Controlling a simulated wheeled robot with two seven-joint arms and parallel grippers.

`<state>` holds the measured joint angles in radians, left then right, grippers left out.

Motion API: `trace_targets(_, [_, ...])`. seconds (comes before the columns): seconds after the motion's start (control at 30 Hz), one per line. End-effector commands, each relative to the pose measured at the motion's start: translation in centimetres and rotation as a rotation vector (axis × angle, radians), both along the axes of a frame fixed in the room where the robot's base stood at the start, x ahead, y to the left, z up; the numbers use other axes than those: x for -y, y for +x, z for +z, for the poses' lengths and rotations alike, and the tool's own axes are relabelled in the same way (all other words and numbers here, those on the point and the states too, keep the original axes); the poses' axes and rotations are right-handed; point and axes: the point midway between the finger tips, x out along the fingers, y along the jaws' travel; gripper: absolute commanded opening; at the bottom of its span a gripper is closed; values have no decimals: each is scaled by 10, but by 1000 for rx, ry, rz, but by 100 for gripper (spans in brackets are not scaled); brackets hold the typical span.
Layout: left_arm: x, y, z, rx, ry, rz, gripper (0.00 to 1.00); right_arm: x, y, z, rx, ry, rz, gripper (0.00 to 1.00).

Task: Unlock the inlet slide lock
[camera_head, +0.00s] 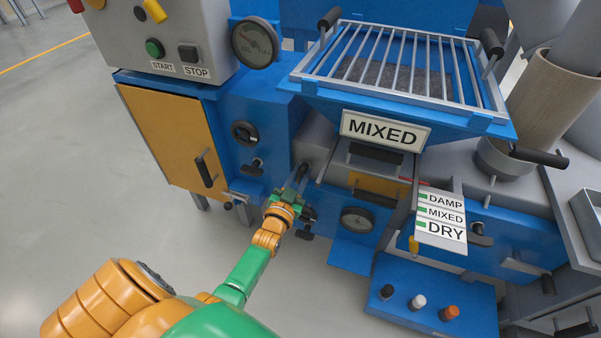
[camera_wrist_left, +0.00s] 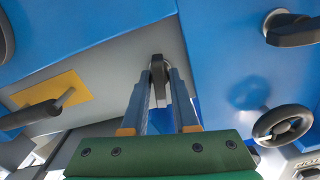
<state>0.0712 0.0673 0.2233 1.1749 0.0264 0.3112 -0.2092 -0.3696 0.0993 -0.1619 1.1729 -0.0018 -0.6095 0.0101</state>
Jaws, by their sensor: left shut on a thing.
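My left gripper (camera_head: 300,176) reaches in from the lower left to the grey housing below the hopper. It is shut on a small dark knob, seen in the left wrist view between the fingertips (camera_wrist_left: 158,80); I take it for the inlet slide lock (camera_wrist_left: 157,64). In the head view the gripper and arm mostly hide this knob. The yellow slide plate (camera_head: 379,189) lies just right of the gripper, under the hopper; a yellow panel with a dark handle also shows in the left wrist view (camera_wrist_left: 62,92). My right gripper is in neither view.
A grated blue hopper (camera_head: 310,92) with a MIXED sign (camera_head: 385,130) stands above. A black handwheel (camera_head: 245,133) and a yellow door (camera_head: 165,130) are on the left. A DAMP, MIXED, DRY board (camera_head: 440,216) and a button box (camera_head: 385,272) are on the right. Floor at left is clear.

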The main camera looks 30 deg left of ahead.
Motion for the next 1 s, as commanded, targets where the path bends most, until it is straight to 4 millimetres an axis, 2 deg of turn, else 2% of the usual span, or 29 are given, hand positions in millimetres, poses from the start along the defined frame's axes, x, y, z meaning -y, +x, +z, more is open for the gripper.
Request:
trace_targets(0.43, [0,0,0,50,-210,0,0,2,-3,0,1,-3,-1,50])
trace_targets(1.0, [0,0,-1,57,-243,0,0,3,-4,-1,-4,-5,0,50])
